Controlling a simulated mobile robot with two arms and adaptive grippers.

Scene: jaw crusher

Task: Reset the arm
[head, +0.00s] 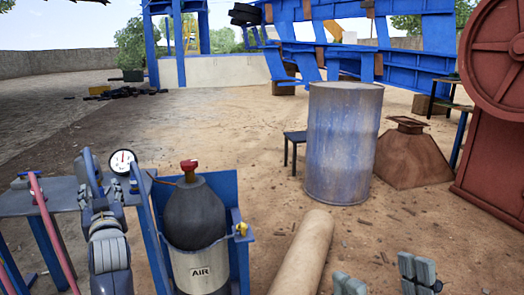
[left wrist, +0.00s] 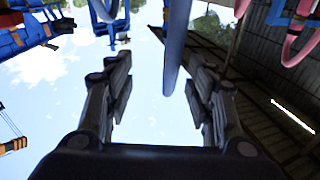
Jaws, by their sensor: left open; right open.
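My left gripper (head: 99,190) is at the left in the head view, in front of the blue-grey bench and beside the pressure gauge. In the left wrist view, its two dark fingers (left wrist: 158,78) stand apart and point up at the sky, with nothing held between them. A blue-grey bar hangs beyond the gap. My right gripper (head: 383,275) shows only as two separated grey finger ends at the bottom right edge. It is open, with bare ground between the fingers; the rest of it is out of frame.
A black AIR cylinder (head: 195,215) with a red valve stands in a blue holder beside the left gripper. A round gauge (head: 122,161) and pink hose (head: 48,225) are close.

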